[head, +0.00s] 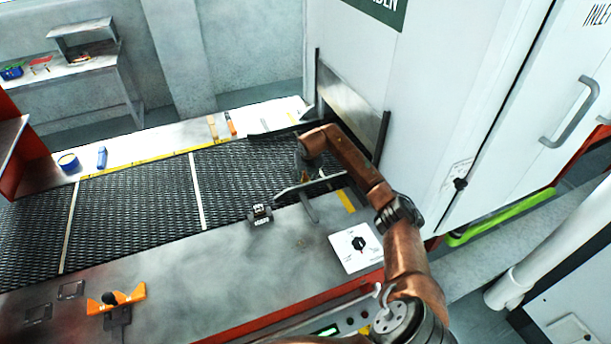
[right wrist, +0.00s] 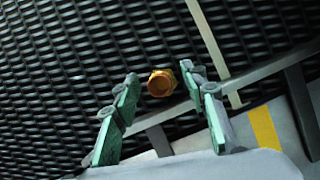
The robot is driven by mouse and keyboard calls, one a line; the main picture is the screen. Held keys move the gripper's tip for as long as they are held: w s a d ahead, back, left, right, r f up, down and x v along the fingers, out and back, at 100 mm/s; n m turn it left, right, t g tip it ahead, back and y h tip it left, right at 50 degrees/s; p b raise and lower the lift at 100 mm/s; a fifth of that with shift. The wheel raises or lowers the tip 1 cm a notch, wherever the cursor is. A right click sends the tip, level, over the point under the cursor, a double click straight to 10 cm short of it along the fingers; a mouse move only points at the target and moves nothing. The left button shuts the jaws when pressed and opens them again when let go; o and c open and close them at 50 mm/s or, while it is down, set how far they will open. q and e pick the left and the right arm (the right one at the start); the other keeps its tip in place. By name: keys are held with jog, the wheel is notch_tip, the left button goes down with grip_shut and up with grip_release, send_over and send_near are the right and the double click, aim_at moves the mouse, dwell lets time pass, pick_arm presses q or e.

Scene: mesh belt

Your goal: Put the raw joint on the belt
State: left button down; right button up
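The raw joint (right wrist: 162,83) is a small copper-coloured fitting with a round open end. In the right wrist view it shows between the fingertips of my right gripper (right wrist: 160,80), against the dark mesh belt (right wrist: 70,50). The fingers stand apart, with a gap on the joint's left side. Its right side is close to the right finger; I cannot tell whether they touch, or whether the joint rests on the mesh. In the head view my right gripper (head: 305,173) is low over the belt (head: 130,215) near the cabinet, partly hidden by my arm. My left gripper is out of view.
A metal guide rail (head: 310,184) crosses the belt's near edge beside my gripper. The white cabinet (head: 440,100) stands close on the right. The belt to the left is clear.

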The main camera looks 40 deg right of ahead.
jog(key=v, duration=1.2)
jog(key=shift+b, duration=0.45)
